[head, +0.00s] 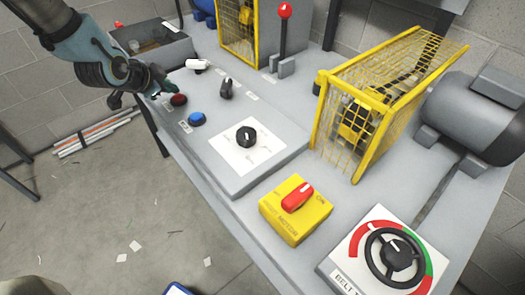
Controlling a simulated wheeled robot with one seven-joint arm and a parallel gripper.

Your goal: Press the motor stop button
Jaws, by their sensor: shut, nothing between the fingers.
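A dark red round button (179,100) sits at the left end of a raised grey panel (215,150) on the bench in the head view. A blue button (197,119) is just nearer along the same edge. The small labels beside them are too small to read. My gripper (162,91) is shut and empty, close beside the red button on its left, at upper left. I cannot tell whether it touches the button. A yellow box (290,225) marked MOTOR carries a red rotary handle (298,197).
The panel also holds a black toggle (226,89), a white switch (197,65) and a black knob (246,137). A red-knobbed lever (284,35) and yellow cage guards (375,100) stand behind. A black handwheel (395,257) is at lower right. The floor in front holds paper scraps.

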